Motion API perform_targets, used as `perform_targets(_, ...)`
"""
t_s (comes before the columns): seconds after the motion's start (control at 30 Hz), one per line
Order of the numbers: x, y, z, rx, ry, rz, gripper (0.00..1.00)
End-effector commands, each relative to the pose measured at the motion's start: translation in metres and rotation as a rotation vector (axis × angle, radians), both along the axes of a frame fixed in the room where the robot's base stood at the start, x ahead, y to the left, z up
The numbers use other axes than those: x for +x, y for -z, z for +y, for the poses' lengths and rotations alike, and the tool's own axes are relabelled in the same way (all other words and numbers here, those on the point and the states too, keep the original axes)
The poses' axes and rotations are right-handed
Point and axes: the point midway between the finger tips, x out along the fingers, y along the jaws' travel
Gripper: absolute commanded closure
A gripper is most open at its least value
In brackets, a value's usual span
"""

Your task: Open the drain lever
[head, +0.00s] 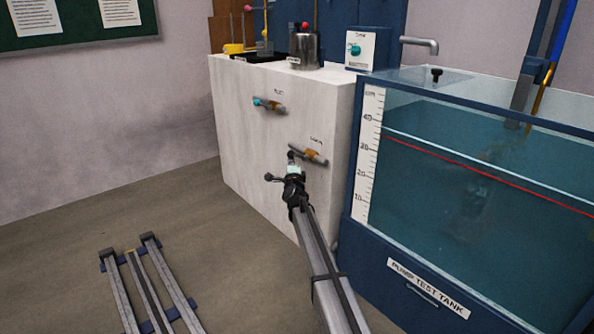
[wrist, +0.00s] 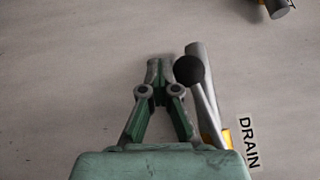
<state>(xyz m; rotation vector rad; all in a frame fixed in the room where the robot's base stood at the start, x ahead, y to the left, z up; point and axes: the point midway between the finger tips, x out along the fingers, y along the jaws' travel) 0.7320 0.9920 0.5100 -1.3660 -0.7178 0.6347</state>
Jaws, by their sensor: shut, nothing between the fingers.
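The drain valve (head: 309,154) is on the front face of the white cabinet, a grey pipe with an orange-yellow body. In the wrist view its lever is a thin metal rod (wrist: 209,112) ending in a black ball knob (wrist: 188,69). The rod slants slightly across the grey pipe (wrist: 197,52), close to its line. A DRAIN label (wrist: 248,142) sits beside it. My gripper (wrist: 159,69) is shut and empty, with its fingertips just left of the knob. I cannot tell whether they touch it. In the head view my gripper (head: 292,168) is just below the drain valve and hides part of it.
A second valve with a teal end (head: 268,104) is higher on the white cabinet (head: 235,135); part of a pipe (wrist: 279,9) shows at the wrist view's top right. A water-filled test tank (head: 470,170) stands close on the right. Floor rails (head: 150,290) lie at lower left.

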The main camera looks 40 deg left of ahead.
Motion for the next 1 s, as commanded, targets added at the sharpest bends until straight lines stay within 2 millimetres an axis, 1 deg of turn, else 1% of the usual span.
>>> perform_targets(1.0, -0.004, -0.0088, 0.0026, 0.097, -0.01, -0.011, 1.0)
